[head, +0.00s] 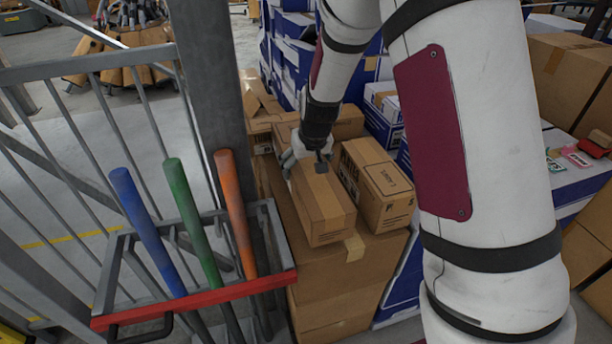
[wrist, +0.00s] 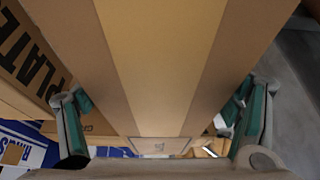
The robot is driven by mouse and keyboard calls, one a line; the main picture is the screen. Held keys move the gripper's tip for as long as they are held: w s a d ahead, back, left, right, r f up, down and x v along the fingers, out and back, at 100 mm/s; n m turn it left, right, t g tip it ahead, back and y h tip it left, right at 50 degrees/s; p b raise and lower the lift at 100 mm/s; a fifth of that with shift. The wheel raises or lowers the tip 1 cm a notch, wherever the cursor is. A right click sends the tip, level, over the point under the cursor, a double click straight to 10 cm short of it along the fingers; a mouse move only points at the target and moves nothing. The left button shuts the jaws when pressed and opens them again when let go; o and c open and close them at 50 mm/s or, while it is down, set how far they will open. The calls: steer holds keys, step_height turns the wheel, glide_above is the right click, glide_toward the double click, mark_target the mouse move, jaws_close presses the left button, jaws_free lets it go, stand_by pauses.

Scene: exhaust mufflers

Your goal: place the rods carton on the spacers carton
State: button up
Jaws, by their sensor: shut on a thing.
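My gripper (head: 312,160) is shut on a long brown carton (head: 325,207) with a lighter tape strip along its top. In the wrist view my gripper's fingers (wrist: 162,118) sit on both sides of this carton (wrist: 155,60), which fills the middle. I see no readable name on it, so I cannot confirm it is the rods carton. It is over a large brown carton (head: 330,275); whether it touches it I cannot tell. No carton in view reads as spacers.
A carton with dark print (head: 380,187), reading PLATE in the wrist view (wrist: 30,55), stands close at the right. A grey railing and a red-fronted rack (head: 200,299) with blue, green and orange bats are at the left. Blue-and-white boxes (head: 383,107) stand behind.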

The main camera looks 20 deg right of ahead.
steer(key=shift+w+f+b, duration=0.2)
steer(key=shift+f+b, duration=0.15)
steer(key=shift+f, duration=1.35)
steer(key=shift+f, duration=0.15)
steer(key=o, duration=1.9)
steer(key=shift+s, duration=0.1)
